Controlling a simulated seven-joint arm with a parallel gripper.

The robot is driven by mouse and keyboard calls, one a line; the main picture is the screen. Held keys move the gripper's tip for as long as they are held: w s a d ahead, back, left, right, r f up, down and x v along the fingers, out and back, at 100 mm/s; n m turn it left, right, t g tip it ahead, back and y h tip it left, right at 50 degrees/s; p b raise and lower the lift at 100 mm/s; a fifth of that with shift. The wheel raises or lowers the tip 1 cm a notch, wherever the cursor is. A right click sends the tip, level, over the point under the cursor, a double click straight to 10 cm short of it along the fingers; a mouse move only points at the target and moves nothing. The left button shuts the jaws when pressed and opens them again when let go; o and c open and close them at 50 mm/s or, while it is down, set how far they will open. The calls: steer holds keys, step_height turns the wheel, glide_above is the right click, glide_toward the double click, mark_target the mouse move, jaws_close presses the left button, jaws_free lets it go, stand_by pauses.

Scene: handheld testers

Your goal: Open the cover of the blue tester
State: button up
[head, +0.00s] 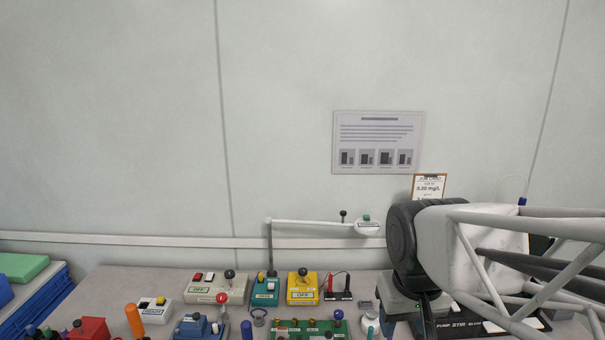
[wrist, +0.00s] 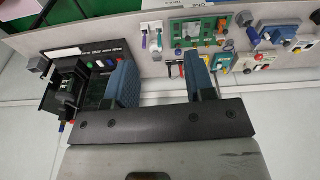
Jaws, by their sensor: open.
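A blue device (head: 197,328) with knobs on top sits at the bottom edge of the head view, left of centre and partly cut off. A teal device (head: 264,290) with a yellow knob stands behind it to the right. Which of them is the blue tester, and whether its cover is shut, I cannot tell at this size. In the wrist view a blue device (wrist: 284,36) shows at the upper right. My gripper (wrist: 160,75) is open and empty, with its two blue-grey fingers apart. It is at the right of the bench, well away from both devices.
A yellow device (head: 302,288), a beige box with a red-knobbed lever (head: 232,288) and a green board (head: 290,330) crowd the bench. A thin post with a horizontal arm (head: 310,222) rises behind them. A black pump station (wrist: 75,80) is close beside my fingers.

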steer(key=s+d+f+m, duration=0.1)
steer(key=s+d, duration=0.1)
steer(key=s, duration=0.3)
steer(key=shift+s+d+f+t, duration=0.25)
steer(key=shift+s+f+t, duration=0.05)
steer(key=shift+t, duration=0.1)
steer(key=shift+w, duration=0.1)
jaws_close()
steer(key=w+a+f+n+t+h, duration=0.1)
steer(key=w+a+f+n+h, duration=0.45)
steer(key=w+a+n, duration=0.4)
steer(key=w+a+f+n+t+h, duration=0.1)
steer(key=w+a+f+n+h, duration=0.3)
steer(key=w+a+f+n, duration=0.55)
steer(key=s+a+f+n+t+y, duration=0.1)
steer(key=a+f+n+t, duration=0.4)
steer(key=a, duration=1.2)
steer(key=s+a+f+n+t+y, duration=0.1)
steer(key=a+f+n+t+y, duration=0.3)
steer(key=a, duration=1.4)
step_height(320, 180, down, 4)
steer(key=shift+a+f+n+t, duration=0.2)
steer(key=shift+n+t, duration=0.6)
steer(key=shift+n, duration=0.3)
